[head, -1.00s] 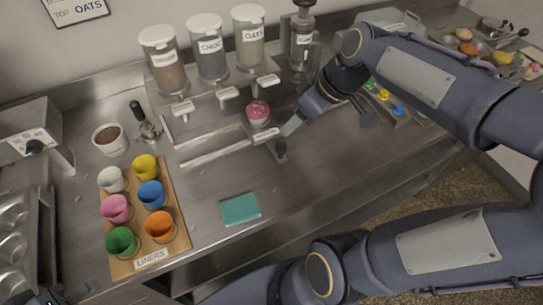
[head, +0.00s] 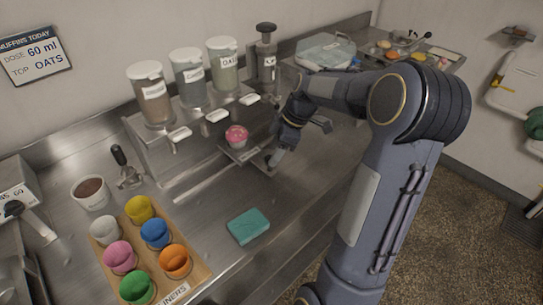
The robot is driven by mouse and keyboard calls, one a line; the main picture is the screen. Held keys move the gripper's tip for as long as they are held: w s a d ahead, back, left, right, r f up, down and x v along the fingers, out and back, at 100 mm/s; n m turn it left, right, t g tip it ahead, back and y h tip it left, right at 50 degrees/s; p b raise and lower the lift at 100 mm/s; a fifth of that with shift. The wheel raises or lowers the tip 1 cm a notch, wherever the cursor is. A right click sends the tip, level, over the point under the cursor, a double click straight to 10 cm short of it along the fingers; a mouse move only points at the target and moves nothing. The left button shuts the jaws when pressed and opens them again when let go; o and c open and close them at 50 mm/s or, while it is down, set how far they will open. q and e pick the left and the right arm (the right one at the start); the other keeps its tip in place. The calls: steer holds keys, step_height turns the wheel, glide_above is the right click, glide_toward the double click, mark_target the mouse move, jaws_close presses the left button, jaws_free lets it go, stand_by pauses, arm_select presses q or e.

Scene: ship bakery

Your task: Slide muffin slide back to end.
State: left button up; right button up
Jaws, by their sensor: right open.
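The muffin slide (head: 240,154) is a small metal carriage with a label on its front. It stands at the right end of the visible rail (head: 205,178), under the last dispenser. A muffin in a pink cup (head: 237,136) sits upright on it. My right gripper (head: 274,159) is open at the slide's right front corner, by its small dark knob. The fingers partly hide the knob, and I cannot tell whether they touch it. My left gripper is out of view.
Dispensers with labels, one marked oats (head: 223,67), stand behind the rail. A teal cloth (head: 248,226) lies in front. A board of coloured liners (head: 203,271), a brown-filled bowl (head: 90,191) and a scoop (head: 126,170) are at left. The counter around the cloth is clear.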

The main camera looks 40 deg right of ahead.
steer(key=shift+x, duration=1.35)
jaws_close()
